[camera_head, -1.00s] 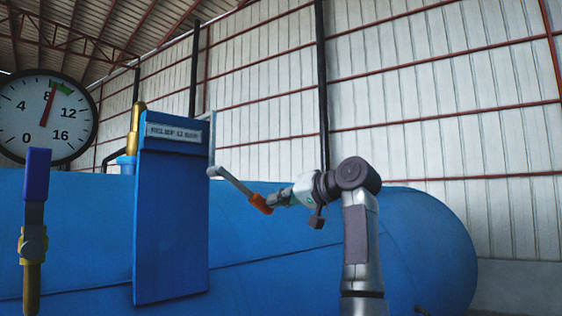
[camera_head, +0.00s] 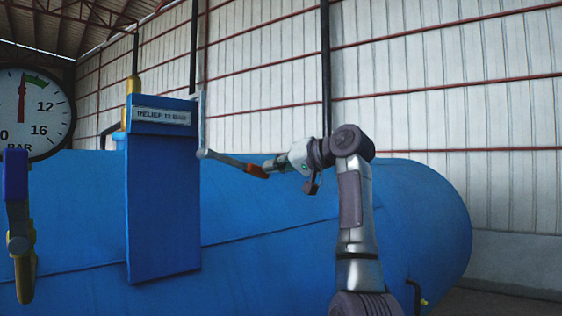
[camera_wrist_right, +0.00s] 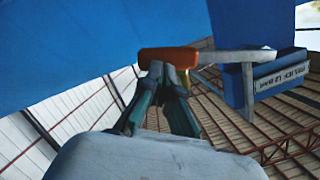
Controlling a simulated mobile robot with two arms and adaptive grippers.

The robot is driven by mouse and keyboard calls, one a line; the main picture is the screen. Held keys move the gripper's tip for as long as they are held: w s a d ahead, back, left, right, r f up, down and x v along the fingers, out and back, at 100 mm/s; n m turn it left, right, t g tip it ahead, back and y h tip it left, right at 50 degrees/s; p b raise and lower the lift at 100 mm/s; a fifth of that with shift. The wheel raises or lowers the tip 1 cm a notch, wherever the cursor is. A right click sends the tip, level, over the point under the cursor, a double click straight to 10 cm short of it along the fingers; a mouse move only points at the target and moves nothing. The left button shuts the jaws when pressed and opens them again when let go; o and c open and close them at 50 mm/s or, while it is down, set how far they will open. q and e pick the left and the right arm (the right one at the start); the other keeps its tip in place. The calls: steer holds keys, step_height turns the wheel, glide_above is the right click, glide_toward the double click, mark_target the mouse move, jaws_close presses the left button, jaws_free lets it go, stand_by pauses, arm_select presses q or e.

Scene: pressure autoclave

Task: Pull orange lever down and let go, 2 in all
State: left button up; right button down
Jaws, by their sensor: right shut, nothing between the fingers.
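The orange lever is a grey arm with an orange grip (camera_head: 256,171), hinged at the right side of the blue relief panel (camera_head: 163,205). It points right and slightly down in the head view. In the wrist view the orange grip (camera_wrist_right: 168,59) lies across just beyond the fingertips. My right gripper (camera_head: 269,166) is at the grip's outer end, its fingers shut and empty. In the wrist view the fingertips (camera_wrist_right: 167,75) sit right at the grip; I cannot tell whether they touch it. My left gripper is out of view.
The blue tank (camera_head: 405,215) fills the background behind the panel. A round pressure gauge (camera_head: 45,105) is at the left, its needle pointing almost straight up. A blue-handled valve (camera_head: 16,177) stands below it. A yellow relief fitting (camera_head: 133,88) rises behind the panel.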

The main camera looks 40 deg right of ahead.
steer(key=b+v, duration=0.4)
steer(key=v, duration=0.6)
steer(key=shift+d, duration=0.2)
steer(key=shift+w+a+f, duration=0.1)
steer(key=shift+w+a, duration=0.05)
stand_by(0.6)
